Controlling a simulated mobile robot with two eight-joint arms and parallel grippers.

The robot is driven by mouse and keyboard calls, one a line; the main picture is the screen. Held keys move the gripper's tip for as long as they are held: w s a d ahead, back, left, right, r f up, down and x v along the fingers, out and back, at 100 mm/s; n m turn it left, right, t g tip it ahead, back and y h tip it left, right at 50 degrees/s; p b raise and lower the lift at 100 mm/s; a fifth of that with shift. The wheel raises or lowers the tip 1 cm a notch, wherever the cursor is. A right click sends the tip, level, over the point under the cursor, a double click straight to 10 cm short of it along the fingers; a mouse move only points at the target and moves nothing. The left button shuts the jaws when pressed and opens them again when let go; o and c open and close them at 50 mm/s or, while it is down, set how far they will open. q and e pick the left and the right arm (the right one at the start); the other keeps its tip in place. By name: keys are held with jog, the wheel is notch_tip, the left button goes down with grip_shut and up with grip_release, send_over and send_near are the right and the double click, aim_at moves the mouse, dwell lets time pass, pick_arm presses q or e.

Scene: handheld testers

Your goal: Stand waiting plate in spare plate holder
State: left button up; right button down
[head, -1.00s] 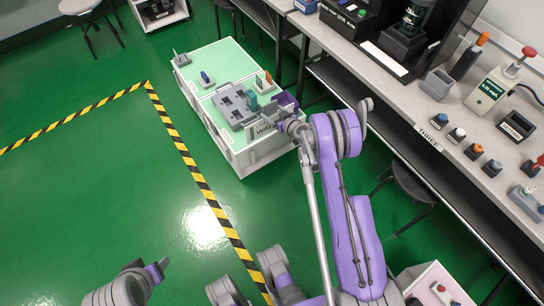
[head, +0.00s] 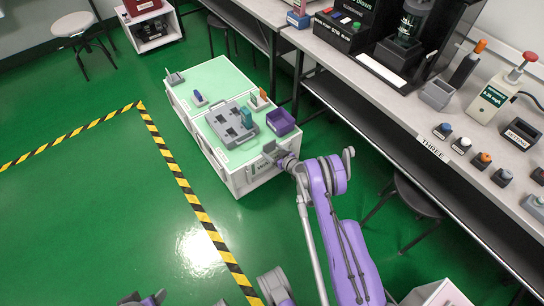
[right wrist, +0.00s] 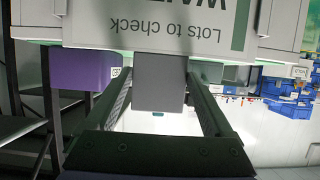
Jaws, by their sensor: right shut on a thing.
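The waiting plate (right wrist: 160,24) shows upside down and close up in the right wrist view. It is white, with the words "Lots to check", part of a larger word and a green strip. A grey block (right wrist: 160,85) at its edge sits between the two fingers. My right gripper (head: 272,151) is shut on this block, at the near end of the white cart in the head view. I cannot tell if the plate touches the cart. A small grey bracket (head: 175,78), possibly a plate holder, stands at the cart's far left corner.
The green-topped cart (head: 205,75) carries a grey tray (head: 231,122), a purple bin (head: 281,122) and small handheld testers. A bench (head: 420,112) with devices runs along the right, with a stool (head: 413,196) beside it. Green floor left of the cart is clear.

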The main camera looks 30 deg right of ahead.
aim_at(270, 154)
notch_tip(270, 154, down, 4)
jog(key=shift+r+b, duration=0.2)
jog(key=shift+b, duration=0.15)
jog(key=shift+f, duration=0.15)
grip_release()
